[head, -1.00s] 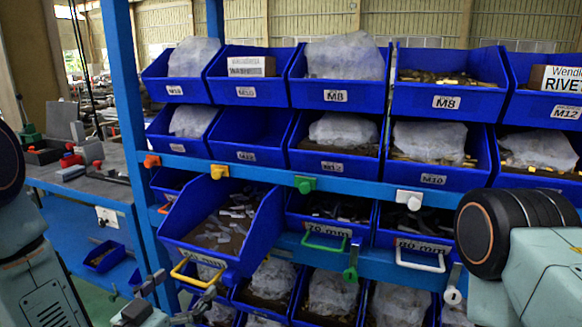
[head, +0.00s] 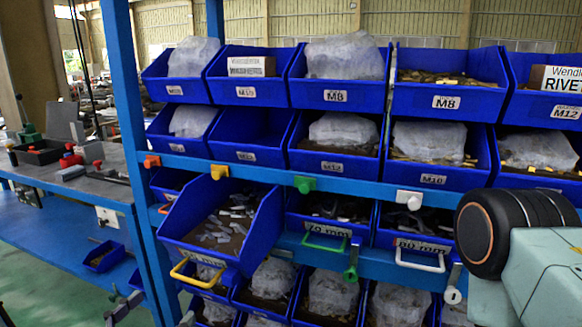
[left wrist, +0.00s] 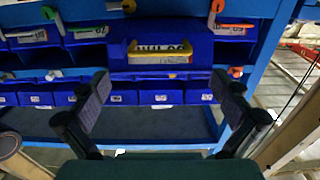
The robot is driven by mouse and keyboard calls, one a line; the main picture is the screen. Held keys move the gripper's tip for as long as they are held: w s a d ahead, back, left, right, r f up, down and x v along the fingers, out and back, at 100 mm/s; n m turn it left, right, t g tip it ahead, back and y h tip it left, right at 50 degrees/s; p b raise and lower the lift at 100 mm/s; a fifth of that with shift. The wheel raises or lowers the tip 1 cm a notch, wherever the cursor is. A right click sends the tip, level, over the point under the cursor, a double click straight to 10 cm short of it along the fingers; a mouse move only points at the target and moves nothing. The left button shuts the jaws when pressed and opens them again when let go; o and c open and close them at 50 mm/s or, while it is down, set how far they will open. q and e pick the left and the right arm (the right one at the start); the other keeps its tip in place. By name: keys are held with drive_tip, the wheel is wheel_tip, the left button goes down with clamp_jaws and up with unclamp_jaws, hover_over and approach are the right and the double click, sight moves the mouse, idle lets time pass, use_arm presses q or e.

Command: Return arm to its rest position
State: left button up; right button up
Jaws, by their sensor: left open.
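My left gripper (left wrist: 166,98) is open and empty in the left wrist view, its two padded fingers spread wide. In the head view only parts of the left gripper (head: 152,312) show at the bottom left edge. It is below and apart from the tilted, pulled-out blue bin (head: 262,222), which holds small grey metal parts. That bin's yellow handle (head: 197,276) shows in both views, lying beyond and above the fingers in the wrist view (left wrist: 160,49). My right arm shows at the right edge; its gripper is out of view.
A blue rack (head: 122,110) carries rows of blue bins with bagged and loose parts. Coloured handles (head: 325,242) stick out at the front. A workbench (head: 95,188) with tools stands at the left, with green floor (head: 60,265) clear before it.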

sight(188, 282)
use_arm(q)
drive_tip(key=shift+v, duration=2.25)
drive_tip(key=shift+x, duration=6.2)
drive_tip(key=shift+w+d, duration=0.15)
drive_tip(key=shift+w, duration=0.3)
drive_tip(key=shift+s+f, duration=0.1)
drive_tip(key=shift+s, duration=0.05)
